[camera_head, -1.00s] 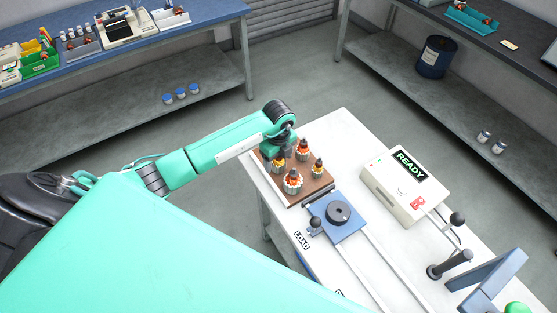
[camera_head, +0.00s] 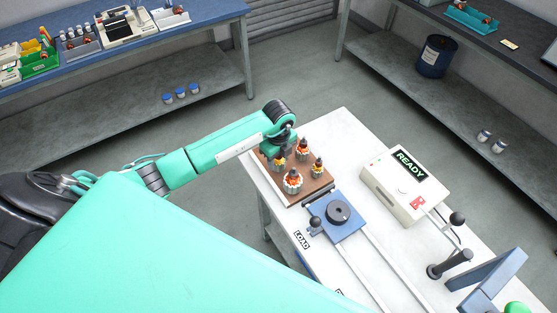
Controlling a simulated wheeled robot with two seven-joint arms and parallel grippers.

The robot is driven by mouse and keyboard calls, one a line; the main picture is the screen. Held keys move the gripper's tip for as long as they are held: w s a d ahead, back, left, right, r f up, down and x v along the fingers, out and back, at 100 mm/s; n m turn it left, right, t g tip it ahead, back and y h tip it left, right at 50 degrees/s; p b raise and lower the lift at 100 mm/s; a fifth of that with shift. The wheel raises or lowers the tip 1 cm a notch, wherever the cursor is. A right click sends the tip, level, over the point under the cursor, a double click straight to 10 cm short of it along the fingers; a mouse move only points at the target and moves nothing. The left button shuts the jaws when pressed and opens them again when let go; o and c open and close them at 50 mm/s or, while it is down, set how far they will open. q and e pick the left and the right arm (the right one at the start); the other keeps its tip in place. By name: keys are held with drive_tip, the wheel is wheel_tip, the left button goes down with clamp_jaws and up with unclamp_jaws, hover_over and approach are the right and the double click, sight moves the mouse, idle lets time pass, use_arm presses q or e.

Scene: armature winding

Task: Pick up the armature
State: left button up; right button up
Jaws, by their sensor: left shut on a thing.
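Several armatures with orange windings and pale cores stand on a brown board (camera_head: 318,196) at the table's back left corner. One armature (camera_head: 293,181) is at the front, one (camera_head: 317,166) at the right, one (camera_head: 302,150) at the back. My left gripper (camera_head: 280,154) points down over the board's left side. It is shut on an armature (camera_head: 279,165), which is partly hidden by the gripper and still at board level. My right gripper is not in view.
A blue plate with a black round fixture (camera_head: 339,212) sits on rails in front of the board. A white box with a READY display (camera_head: 406,183) stands to the right, near black-knobbed levers (camera_head: 447,264). The white table (camera_head: 345,128) is clear behind the board.

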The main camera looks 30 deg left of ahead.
use_arm(q)
wheel_tip(320, 180, up, 20)
drive_tip(key=b, duration=0.3)
drive_tip(key=shift+f+b, duration=0.2)
drive_tip(key=shift+b, duration=0.15)
idle(0.7)
